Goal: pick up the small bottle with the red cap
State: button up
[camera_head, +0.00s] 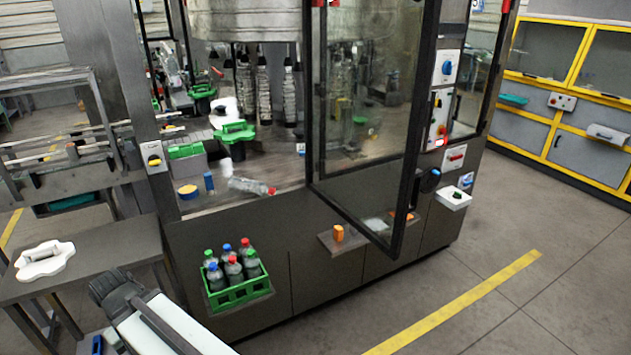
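A clear bottle with a red cap (250,187) lies on its side on the machine's deck, near the front edge. Its cap points right. More bottles with red caps (234,270) stand upright in a green crate (240,293) on a small shelf at the machine's front, among bottles with blue and green caps. Part of my white and black arm shows at the bottom left, below and left of the crate and apart from all the bottles. My gripper's fingers do not show.
A glass door (365,130) stands open to the right of the lying bottle. A blue item (209,181) and a yellow-topped round item (188,191) stand left of it. An orange block (338,233) sits on another front shelf. The floor at right is clear.

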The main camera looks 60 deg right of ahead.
aim_at(247, 185)
jog(key=z, duration=0.4)
jog(key=i, duration=1)
jog(key=u, duration=0.05)
